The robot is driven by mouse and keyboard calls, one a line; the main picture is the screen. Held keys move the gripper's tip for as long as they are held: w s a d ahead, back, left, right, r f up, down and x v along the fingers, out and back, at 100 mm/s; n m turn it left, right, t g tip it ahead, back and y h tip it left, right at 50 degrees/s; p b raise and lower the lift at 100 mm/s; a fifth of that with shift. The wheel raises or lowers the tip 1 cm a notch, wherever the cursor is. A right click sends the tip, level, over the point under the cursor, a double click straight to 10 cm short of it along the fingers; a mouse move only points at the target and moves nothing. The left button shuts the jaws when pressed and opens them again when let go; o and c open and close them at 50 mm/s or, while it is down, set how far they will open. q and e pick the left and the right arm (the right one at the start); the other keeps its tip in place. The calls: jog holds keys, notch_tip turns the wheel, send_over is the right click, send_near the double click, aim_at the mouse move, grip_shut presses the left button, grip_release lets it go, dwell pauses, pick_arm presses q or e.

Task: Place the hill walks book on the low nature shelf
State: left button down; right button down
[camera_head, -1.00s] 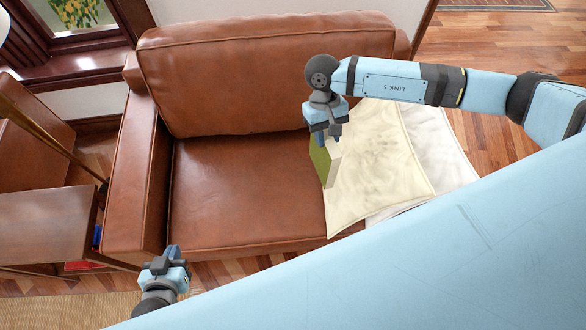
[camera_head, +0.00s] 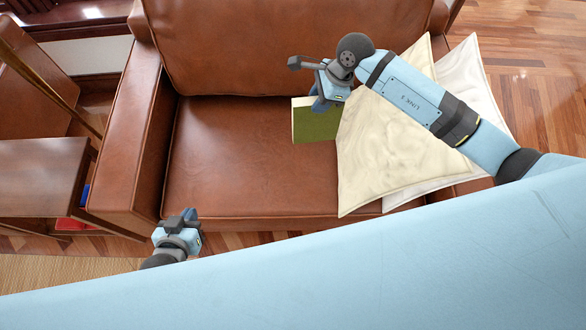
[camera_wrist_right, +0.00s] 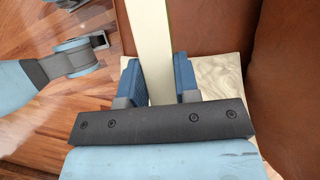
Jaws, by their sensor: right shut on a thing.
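A green book (camera_head: 316,123) with pale page edges hangs from my right gripper (camera_head: 325,100) above the brown sofa seat. The right wrist view shows the blue fingers shut on the book (camera_wrist_right: 151,50), with its pale side between them. No title can be read. My left gripper (camera_head: 180,222) is in front of the sofa's left armrest and holds nothing that I can see; whether its jaws are open cannot be told. A low wooden shelf unit (camera_head: 40,180) stands at the left, with a red and a blue item partly visible inside. I cannot tell whether it is the nature shelf.
The brown leather sofa (camera_head: 235,185) fills the middle, with its armrest (camera_head: 125,150) between the seat and the shelf unit. Cream cushions (camera_head: 400,130) lie on its right side. A wooden floor and woven rug (camera_head: 60,272) are in front.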

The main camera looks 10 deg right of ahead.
aim_at(314, 132)
jog(key=shift+m+t, duration=0.3)
jog(key=shift+m, duration=0.4)
jog(key=f, duration=1)
jog(key=f+b, duration=0.1)
jog(key=f, duration=0.5)
jog(key=shift+w, duration=0.25)
notch_tip(314, 132, down, 5)
jog(key=shift+r+b, duration=0.15)
jog(key=shift+b, duration=0.15)
jog(key=shift+f, duration=0.2)
jog(key=c, duration=0.8)
grip_release()
jog(key=shift+c, duration=0.2)
